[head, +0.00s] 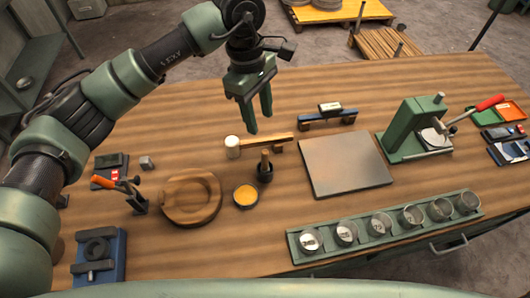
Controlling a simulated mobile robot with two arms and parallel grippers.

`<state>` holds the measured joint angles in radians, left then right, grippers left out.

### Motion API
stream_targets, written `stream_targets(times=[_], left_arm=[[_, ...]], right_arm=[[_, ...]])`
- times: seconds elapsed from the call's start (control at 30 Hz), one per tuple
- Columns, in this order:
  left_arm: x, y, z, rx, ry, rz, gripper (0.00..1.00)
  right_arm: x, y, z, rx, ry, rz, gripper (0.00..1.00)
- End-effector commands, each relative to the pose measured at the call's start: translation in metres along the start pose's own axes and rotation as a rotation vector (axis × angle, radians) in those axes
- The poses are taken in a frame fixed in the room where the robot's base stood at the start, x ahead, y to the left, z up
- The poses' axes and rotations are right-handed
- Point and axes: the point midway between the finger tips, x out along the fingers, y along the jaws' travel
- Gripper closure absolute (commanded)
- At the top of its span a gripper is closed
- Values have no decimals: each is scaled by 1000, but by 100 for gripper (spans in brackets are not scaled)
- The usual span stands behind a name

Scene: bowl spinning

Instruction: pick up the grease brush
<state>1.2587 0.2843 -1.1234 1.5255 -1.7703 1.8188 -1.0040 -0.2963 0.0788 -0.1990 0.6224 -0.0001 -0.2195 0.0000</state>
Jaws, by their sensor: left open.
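A small upright tool with a brown handle stands in a dark cup (265,174). It looks like the grease brush (265,157), but its bristles are hidden in the cup. A tin of yellow-orange grease (245,195) stands just in front and to the left of it. My left gripper (259,123) is open and empty, with its green fingers pointing down. In the picture it is above the brush, apart from it, near the wooden mallet. My right gripper is not in view.
A mallet with a pale head (232,147) lies behind the brush. A round wooden bowl form (190,197) is at left, a flat grey plate (344,164) at right. A green lever press (411,127) stands further right.

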Motion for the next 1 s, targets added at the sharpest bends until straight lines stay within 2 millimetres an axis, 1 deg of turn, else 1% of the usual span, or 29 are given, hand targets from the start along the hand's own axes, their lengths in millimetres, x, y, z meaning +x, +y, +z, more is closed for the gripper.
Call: stream_targets(times=[0.03,0.33,0.47,0.5,0.7,0.83,1.0], left_arm=[[8,0,-1,1,0,-1,57],[34,0,-5,0,0,0,57],[52,0,-8,0,0,0,57],[60,0,-9,0,0,0,57],[88,0,-13,0,0,0,57],[99,0,-15,0,0,0,57],[110,0,-15,0,-1,-2,57]], right_arm=[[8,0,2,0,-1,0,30],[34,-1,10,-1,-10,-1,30],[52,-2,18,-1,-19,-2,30],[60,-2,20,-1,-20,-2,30],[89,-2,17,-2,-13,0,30],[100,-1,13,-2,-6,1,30],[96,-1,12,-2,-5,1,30]])
